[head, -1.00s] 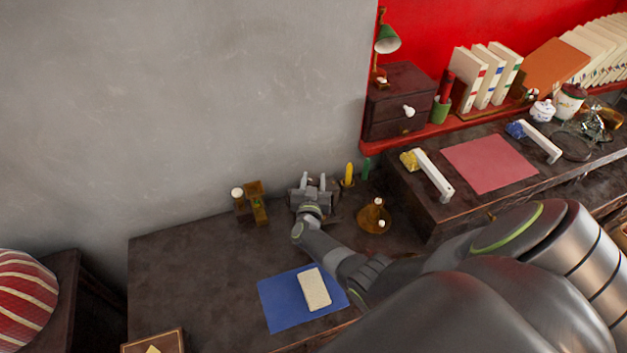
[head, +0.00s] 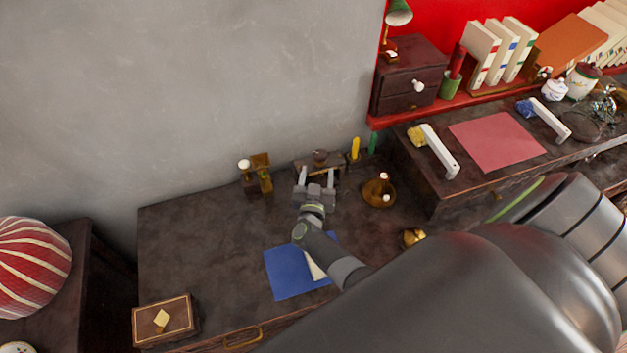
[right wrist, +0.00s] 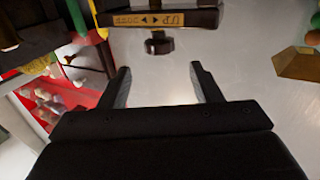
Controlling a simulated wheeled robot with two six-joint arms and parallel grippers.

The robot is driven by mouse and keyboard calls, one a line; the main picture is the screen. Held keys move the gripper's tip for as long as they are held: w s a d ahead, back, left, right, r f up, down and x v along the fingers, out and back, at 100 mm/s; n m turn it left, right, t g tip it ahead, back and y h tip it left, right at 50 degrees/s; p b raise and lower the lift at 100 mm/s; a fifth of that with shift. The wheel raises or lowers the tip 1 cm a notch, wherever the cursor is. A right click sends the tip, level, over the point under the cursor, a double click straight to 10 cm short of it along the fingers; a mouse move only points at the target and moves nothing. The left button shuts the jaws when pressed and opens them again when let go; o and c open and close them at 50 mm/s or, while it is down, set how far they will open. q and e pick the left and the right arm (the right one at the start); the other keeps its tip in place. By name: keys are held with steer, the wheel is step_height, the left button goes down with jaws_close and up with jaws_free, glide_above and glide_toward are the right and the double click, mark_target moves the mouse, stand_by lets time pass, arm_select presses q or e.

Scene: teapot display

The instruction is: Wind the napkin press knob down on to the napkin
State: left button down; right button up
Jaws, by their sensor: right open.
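The napkin press (head: 326,168) is a dark frame with a round brown knob (head: 320,156) on top, at the back of the dark desk by the wall. In the right wrist view, the press (right wrist: 125,19) appears upside down with a brass label with arrows, and its dark knob (right wrist: 159,45) stands out from it. My right gripper (head: 317,176) is open and empty in front of the press. In the right wrist view, the knob lies beyond the gap between the fingertips (right wrist: 158,72), apart from them. I cannot make out the napkin. My left gripper is out of view.
A brass stand (head: 259,177) is left of the press; a brass candle holder (head: 380,192) and yellow peg (head: 354,148) are right. A blue mat (head: 290,274) lies under my right arm. A wooden box (head: 165,320) stands front left.

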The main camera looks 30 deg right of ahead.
steer(key=v, duration=0.9)
steer(key=shift+b, duration=0.35)
